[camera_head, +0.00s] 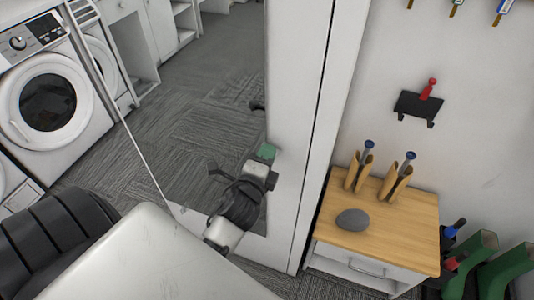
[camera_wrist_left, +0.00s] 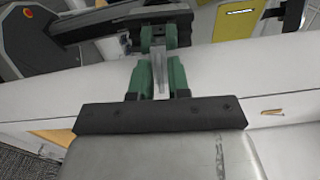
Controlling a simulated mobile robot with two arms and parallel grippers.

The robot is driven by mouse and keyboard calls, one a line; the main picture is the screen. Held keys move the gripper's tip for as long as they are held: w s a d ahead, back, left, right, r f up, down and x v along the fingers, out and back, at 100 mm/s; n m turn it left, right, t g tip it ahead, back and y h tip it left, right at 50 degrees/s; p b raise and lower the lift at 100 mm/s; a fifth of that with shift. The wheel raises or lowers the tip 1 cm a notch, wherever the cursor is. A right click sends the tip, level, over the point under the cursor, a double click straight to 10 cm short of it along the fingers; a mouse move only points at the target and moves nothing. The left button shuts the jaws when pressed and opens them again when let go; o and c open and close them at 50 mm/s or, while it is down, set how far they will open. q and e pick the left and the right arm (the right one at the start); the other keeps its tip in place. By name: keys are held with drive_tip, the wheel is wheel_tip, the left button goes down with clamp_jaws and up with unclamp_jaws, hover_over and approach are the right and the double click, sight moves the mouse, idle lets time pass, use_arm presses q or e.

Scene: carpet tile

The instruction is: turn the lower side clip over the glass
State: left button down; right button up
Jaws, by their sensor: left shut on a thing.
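The glass (camera_head: 205,110) is a tall mirror in the head view, with a white frame (camera_head: 292,110) along its right side. My left gripper (camera_head: 266,152), with green fingertips, is at the glass's lower right edge, against the white frame. In the left wrist view the green fingers (camera_wrist_left: 164,72) are shut on a small narrow grey piece, the side clip (camera_wrist_left: 182,85). The clip is hidden behind my gripper in the head view. Whether it lies over the glass or along the frame I cannot tell. My right gripper is not in view.
A small wooden-topped cabinet (camera_head: 385,231) stands right of the mirror, holding a grey stone (camera_head: 352,220) and two wooden holders with blue-handled tools. Green and black items (camera_head: 492,270) stand at the lower right. A washing machine (camera_head: 48,100) is at the left.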

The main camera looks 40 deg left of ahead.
use_arm(q)
drive_tip(key=shift+n, duration=0.7)
drive_tip(key=c, duration=1.3)
unclamp_jaws()
drive_tip(key=shift+b+v, duration=1.2)
drive_tip(key=shift+v, duration=4.2)
